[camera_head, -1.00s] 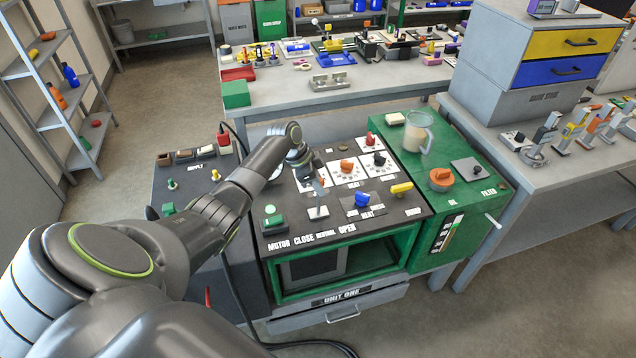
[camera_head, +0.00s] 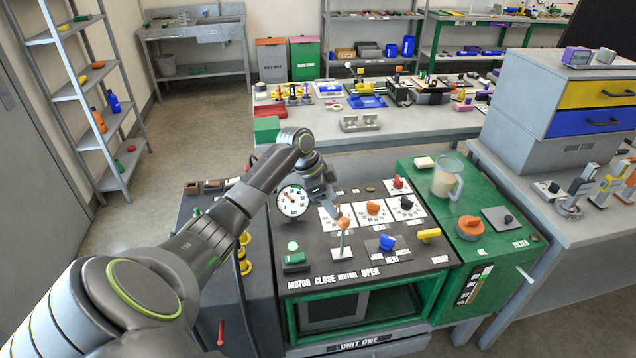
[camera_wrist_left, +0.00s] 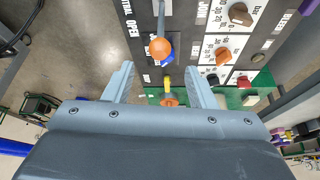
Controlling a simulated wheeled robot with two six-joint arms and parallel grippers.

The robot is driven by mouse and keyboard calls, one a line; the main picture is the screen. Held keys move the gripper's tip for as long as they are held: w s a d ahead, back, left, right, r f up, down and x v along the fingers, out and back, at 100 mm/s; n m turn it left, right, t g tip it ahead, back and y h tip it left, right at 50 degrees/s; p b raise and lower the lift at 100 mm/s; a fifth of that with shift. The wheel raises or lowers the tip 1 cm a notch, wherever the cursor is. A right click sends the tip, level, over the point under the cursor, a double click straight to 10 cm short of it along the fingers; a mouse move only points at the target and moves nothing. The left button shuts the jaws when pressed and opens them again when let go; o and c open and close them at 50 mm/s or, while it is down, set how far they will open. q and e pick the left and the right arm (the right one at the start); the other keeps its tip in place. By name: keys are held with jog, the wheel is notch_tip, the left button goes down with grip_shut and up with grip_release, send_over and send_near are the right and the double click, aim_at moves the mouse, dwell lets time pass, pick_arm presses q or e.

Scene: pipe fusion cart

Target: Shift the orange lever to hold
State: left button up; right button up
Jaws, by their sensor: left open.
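The orange lever (camera_head: 343,223) has an orange ball on a thin pale stem. It stands roughly upright on the dark panel above the CLOSE, NEUTRAL and OPEN labels; I cannot read a "hold" label. Its ball also shows in the left wrist view (camera_wrist_left: 159,47), ahead of and in line with the gap between the fingers. My left gripper (camera_head: 332,203) is just above and behind the ball in the head view, pointing down. In the wrist view its fingers (camera_wrist_left: 160,82) are spread and empty. Contact with the ball does not show. My right gripper is not in view.
Close to the lever are a blue knob (camera_head: 387,242), an orange dial (camera_head: 373,207), a yellow handle (camera_head: 429,235) and a green motor switch (camera_head: 294,256). A round gauge (camera_head: 293,201) stands left of my gripper. A clear jug (camera_head: 447,180) stands on the green cabinet.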

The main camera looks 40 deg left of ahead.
pick_arm(q)
jog(key=b+v, duration=0.1)
jog(key=v, duration=0.7)
jog(key=shift+d+f, duration=0.1)
